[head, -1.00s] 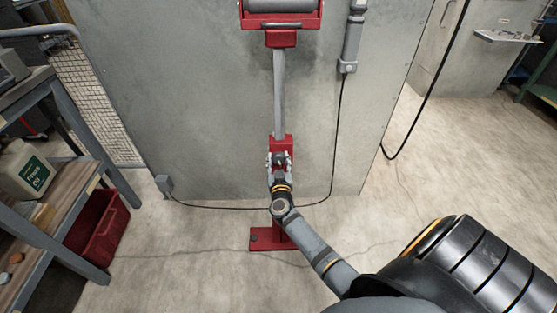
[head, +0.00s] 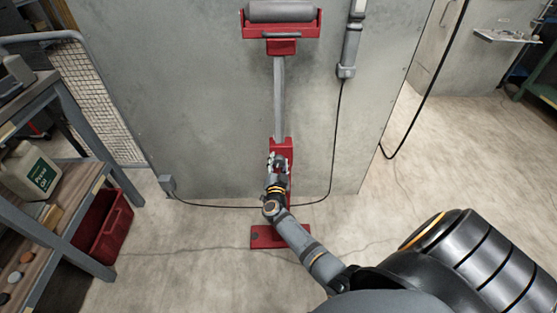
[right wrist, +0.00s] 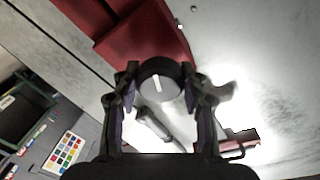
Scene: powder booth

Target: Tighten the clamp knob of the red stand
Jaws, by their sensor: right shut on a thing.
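The red stand stands upright in front of the grey wall panel, with a roller head (head: 281,29) on a grey post (head: 279,95), a red lower sleeve (head: 281,146) and a red foot plate (head: 268,237). My right gripper (head: 278,163) is at the sleeve and covers most of the clamp knob in the head view. In the right wrist view the black round knob (right wrist: 160,80) with a white mark sits between the two fingertips of my right gripper (right wrist: 160,76), which is shut on it. My left gripper is not in view.
A shelf rack (head: 62,185) with a Press Oil jug (head: 30,173) stands at the left, a red bin (head: 103,224) beside it. A thin cable (head: 337,140) hangs right of the stand and runs along the wall's foot. The floor at right is clear.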

